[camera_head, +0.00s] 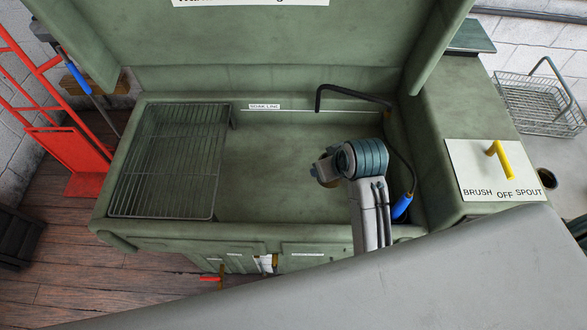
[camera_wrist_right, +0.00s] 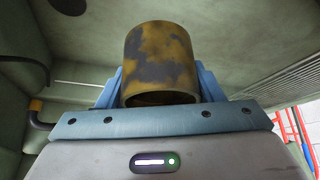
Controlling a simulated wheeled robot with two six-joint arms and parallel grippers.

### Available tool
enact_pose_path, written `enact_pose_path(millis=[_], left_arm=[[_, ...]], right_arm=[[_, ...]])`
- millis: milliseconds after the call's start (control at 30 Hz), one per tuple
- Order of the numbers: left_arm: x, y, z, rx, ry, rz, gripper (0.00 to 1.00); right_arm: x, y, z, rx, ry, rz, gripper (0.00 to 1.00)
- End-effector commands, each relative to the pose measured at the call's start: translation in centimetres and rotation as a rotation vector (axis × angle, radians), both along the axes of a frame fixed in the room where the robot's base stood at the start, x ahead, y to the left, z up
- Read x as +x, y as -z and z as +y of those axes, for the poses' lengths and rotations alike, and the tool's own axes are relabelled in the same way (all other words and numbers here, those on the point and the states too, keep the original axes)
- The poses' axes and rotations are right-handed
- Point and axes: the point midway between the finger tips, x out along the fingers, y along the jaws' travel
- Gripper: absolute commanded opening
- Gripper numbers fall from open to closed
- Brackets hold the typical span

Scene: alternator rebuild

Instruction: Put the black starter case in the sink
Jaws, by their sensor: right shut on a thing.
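The starter case (camera_wrist_right: 158,62) is a short hollow cylinder, dark with mustard-brown patches. My right gripper (camera_wrist_right: 160,85) is shut on it, with blue fingers on both sides. In the head view, my right gripper (camera_head: 338,166) is over the right part of the green sink basin (camera_head: 270,165), and the case (camera_head: 326,168) shows as a small brownish piece at its left, mostly hidden. I cannot tell whether the case touches the basin floor. My left gripper is not in view.
A wire rack (camera_head: 170,160) covers the sink's left part. A black bent spout (camera_head: 350,91) and a hose with a blue handle (camera_head: 402,206) are close to my right arm. A yellow lever (camera_head: 498,160) is on the right ledge. The basin's middle is clear.

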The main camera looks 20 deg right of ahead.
Motion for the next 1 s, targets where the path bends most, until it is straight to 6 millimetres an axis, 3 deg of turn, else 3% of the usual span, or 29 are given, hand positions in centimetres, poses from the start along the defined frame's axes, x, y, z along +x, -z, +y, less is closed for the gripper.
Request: enact_pose_path(millis=[33,200,433,567,800,1000], left_arm=[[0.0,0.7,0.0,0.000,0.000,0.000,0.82],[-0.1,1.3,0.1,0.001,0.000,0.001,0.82],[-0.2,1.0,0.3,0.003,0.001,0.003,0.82],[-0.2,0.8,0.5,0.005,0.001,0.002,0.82],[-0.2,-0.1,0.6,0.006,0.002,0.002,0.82],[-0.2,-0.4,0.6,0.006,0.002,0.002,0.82]], right_arm=[[0.5,1.8,0.3,-0.006,-0.084,0.001,0.14],[2.2,5.0,2.1,0.002,-0.448,0.002,0.14],[4.0,5.1,3.1,0.013,-0.820,0.005,0.14],[4.4,5.2,3.2,0.015,-0.913,0.008,0.14],[4.4,8.9,3.3,0.016,-0.932,0.010,0.14],[4.4,10.8,3.3,0.015,-0.930,0.009,0.14]])
